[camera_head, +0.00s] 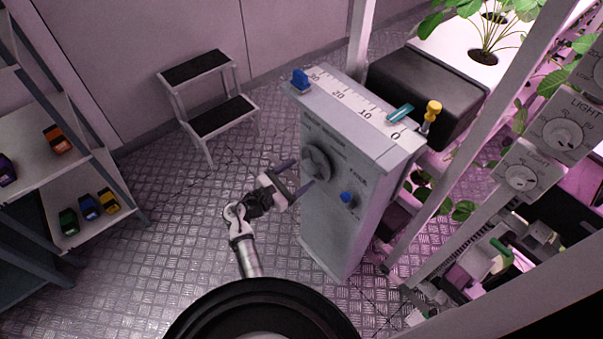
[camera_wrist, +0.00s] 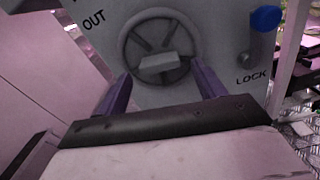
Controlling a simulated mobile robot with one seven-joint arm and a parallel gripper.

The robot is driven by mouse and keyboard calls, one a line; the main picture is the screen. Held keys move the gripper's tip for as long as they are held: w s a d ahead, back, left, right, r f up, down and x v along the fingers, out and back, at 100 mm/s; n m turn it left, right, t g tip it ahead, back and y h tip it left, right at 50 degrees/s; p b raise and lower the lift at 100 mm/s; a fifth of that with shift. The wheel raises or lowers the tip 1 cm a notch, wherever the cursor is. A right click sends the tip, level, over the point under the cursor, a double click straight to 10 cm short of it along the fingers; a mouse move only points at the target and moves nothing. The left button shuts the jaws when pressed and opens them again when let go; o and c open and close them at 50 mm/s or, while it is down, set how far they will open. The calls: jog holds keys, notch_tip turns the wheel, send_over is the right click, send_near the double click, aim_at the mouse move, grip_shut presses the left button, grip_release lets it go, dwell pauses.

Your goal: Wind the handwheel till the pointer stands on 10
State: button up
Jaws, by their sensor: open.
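The handwheel (camera_head: 316,163) is a dark spoked wheel on the front face of a grey box (camera_head: 335,235). In the wrist view the handwheel (camera_wrist: 160,47) stands ahead, with a pale block at its hub. My gripper (camera_head: 298,178) is open in front of the wheel; in the wrist view its two purple fingers (camera_wrist: 166,88) stand apart below the wheel's left and right sides. I cannot tell whether they touch it. A white scale (camera_head: 345,96) on the box top reads 0 to 30. A teal pointer (camera_head: 399,113) lies across it between 0 and 10.
A blue-knobbed lock lever (camera_head: 347,197) sits right of the wheel, marked LOCK in the wrist view. A yellow-topped peg (camera_head: 432,108) and a blue block (camera_head: 300,79) stand at the scale's ends. A step stool (camera_head: 208,96) is behind left; plant racks stand right.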

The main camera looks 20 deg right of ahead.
jog(key=b+v, duration=0.3)
jog(key=v, duration=0.9)
jog(key=w+d+m+b, duration=0.1)
jog(key=d+m+b, duration=0.2)
jog(key=m, duration=0.9)
jog(key=w+d+m+b, duration=0.2)
jog(key=d+m, duration=0.3)
jog(key=m, duration=0.7)
jog(key=w+d+r+m+b, duration=0.1)
jog(key=d+m+b, duration=0.4)
jog(key=m, duration=0.7)
jog(key=shift+w, duration=0.25)
jog(key=shift+c, duration=0.3)
